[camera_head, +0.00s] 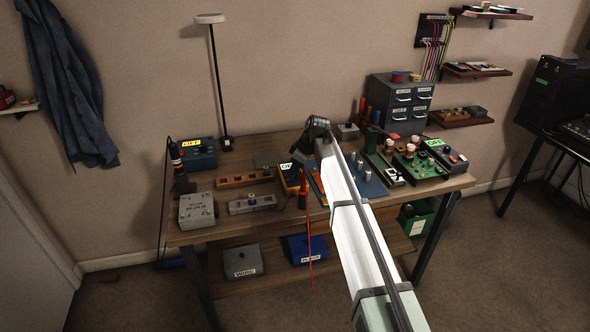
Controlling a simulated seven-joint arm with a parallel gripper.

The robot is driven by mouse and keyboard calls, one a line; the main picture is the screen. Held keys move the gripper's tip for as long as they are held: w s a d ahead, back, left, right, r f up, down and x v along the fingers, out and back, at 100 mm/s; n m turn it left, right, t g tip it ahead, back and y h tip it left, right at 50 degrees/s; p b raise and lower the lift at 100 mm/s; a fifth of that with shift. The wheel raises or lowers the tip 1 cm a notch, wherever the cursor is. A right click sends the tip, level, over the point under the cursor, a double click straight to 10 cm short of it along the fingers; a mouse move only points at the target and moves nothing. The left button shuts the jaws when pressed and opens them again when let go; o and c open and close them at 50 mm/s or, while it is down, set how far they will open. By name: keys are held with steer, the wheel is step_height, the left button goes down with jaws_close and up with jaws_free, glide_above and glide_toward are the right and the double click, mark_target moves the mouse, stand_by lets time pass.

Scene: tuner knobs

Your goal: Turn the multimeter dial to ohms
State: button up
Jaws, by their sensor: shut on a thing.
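The multimeter (288,178), a dark case with yellow edging and a small pale display, sits near the middle of the workbench. My gripper (300,163) comes down over its right side from above, with my white arm reaching in from the lower right. The gripper is shut on the multimeter dial, which it hides along with the dial's markings. A red lead (308,240) hangs from the multimeter over the bench's front edge.
The bench (225,176) is crowded. A grey box (196,210), a grey knob bar (252,204) and a wooden block strip (245,180) lie left. A blue panel (368,186) and a green circuit board (420,166) lie right. A lamp (219,85) stands behind.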

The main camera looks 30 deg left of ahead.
steer(key=m+t, duration=0.1)
steer(key=m, duration=0.1)
steer(key=m+t, duration=0.1)
steer(key=m, duration=0.2)
steer(key=shift+s+m, duration=0.2)
steer(key=shift+m, duration=0.1)
steer(key=shift+h, duration=0.3)
steer(key=o, duration=1)
steer(key=v, duration=1.3)
steer(key=shift+s+d+r, duration=0.2)
steer(key=shift+d+r, duration=0.05)
steer(key=shift+r, duration=0.1)
